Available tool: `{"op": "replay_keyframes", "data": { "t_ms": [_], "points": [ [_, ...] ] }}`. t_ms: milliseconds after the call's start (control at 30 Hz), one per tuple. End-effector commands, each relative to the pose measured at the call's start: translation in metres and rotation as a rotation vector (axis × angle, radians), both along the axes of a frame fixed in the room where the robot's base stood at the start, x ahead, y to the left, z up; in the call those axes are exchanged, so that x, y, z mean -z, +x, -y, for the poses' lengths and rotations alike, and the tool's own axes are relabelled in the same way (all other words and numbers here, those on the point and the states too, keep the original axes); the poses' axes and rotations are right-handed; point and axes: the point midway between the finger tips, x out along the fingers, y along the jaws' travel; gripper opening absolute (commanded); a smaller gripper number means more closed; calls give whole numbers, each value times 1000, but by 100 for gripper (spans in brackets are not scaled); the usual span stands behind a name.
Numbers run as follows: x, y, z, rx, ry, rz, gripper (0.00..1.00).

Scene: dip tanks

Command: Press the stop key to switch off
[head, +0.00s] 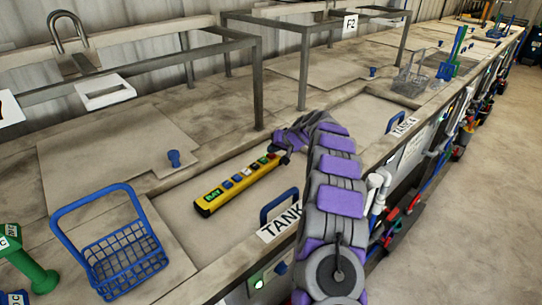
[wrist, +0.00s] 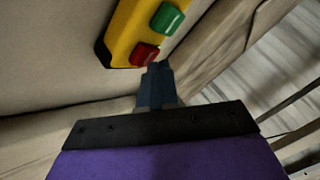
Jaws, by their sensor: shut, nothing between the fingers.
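A yellow control box (head: 238,186) with a row of coloured keys lies on a closed tank lid in the head view. Its red key (wrist: 143,54) is at the end nearest my gripper, with a green key (wrist: 168,18) beside it in the wrist view. My gripper (wrist: 156,68) is shut and empty, its tips right by the red key and the end of the box. I cannot tell whether the tips touch the key. In the head view my gripper (head: 279,156) is at the far end of the box, partly hidden by my arm.
A blue wire basket (head: 118,255) stands at the front left, near a green-handled tool (head: 30,262). A blue lid handle (head: 278,207) is beside the box. A metal frame post (head: 258,85) rises behind it.

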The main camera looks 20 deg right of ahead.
Motion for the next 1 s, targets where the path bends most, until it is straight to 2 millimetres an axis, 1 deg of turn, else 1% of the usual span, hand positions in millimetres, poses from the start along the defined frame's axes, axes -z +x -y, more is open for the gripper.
{"op": "replay_keyframes", "data": {
  "t_ms": [667,1000],
  "points": [
    [8,0,0,-1,0,-1,0],
    [7,0,0,-1,0,-1,0]
  ]
}}
